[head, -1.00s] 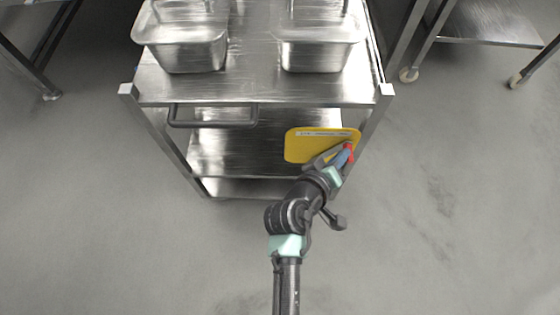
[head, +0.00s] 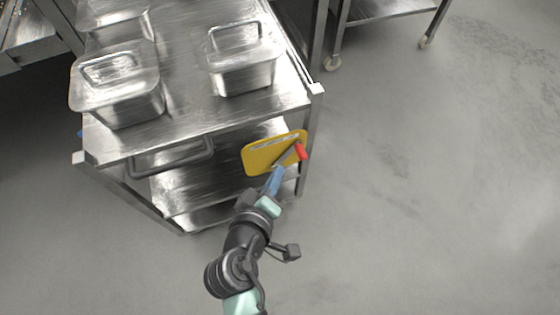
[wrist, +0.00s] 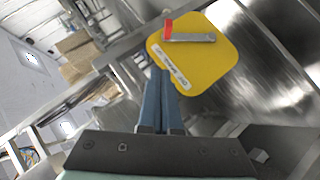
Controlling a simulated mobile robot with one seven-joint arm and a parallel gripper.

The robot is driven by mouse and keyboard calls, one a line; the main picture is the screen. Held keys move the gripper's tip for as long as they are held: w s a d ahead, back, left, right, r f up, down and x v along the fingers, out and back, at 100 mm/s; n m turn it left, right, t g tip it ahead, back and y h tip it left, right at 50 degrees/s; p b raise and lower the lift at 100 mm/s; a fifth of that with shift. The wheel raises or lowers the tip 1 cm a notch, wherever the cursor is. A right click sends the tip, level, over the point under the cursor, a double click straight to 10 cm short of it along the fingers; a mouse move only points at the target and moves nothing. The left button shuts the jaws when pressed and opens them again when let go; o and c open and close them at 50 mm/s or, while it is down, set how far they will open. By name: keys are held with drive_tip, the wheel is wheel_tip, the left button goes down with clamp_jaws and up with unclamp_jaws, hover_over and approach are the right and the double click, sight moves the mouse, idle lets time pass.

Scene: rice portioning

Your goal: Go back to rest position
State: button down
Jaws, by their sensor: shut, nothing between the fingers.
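My gripper (head: 279,170) has blue fingers, which lie together with nothing between them. In the head view it is in front of the steel cart, just below a yellow board (head: 262,157) with a pale label strip and a red piece (head: 301,151) at its right edge. In the wrist view the blue fingers (wrist: 161,82) point up toward the yellow board (wrist: 212,62), overlapping its lower left edge. Whether the fingertips touch the board I cannot tell.
The steel cart (head: 180,116) carries several lidded steel containers, one at the left (head: 135,103) and one at the right (head: 245,79). A dark handle (head: 172,160) juts from its front. Another steel table (head: 385,10) stands at the back. The floor at the right is clear.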

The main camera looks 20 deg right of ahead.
drive_tip(key=shift+s+a+r, duration=0.15)
drive_tip(key=shift+s+r, duration=0.05)
drive_tip(key=shift+s, duration=0.1)
drive_tip(key=shift+w, duration=0.1)
idle(0.3)
drive_tip(key=w+a+r+m+t+y, duration=0.1)
drive_tip(key=w+a+r+t, duration=0.2)
drive_tip(key=r, duration=0.8)
drive_tip(key=w+r+m+t+y, duration=0.1)
drive_tip(key=w+r+m+t, duration=0.3)
drive_tip(key=r, duration=0.7)
drive_tip(key=w+a+r+n+t+y, duration=0.15)
drive_tip(key=w+r, duration=0.35)
drive_tip(key=r, duration=0.6)
drive_tip(key=s+a+r+t+y, duration=0.1)
drive_tip(key=s+r+t, duration=0.25)
drive_tip(key=r, duration=0.55)
drive_tip(key=s+a+r+t+y, duration=0.15)
drive_tip(key=s+r, duration=0.25)
drive_tip(key=r, duration=0.5)
drive_tip(key=s+a+r+t+y, duration=0.1)
drive_tip(key=s+r+t, duration=0.3)
drive_tip(key=r, duration=0.5)
wheel_tip(320, 180, up, 20)
drive_tip(key=p, duration=2.1)
drive_tip(key=shift+r+m, duration=0.2)
drive_tip(key=shift+m, duration=0.15)
drive_tip(key=shift+a, duration=0.1)
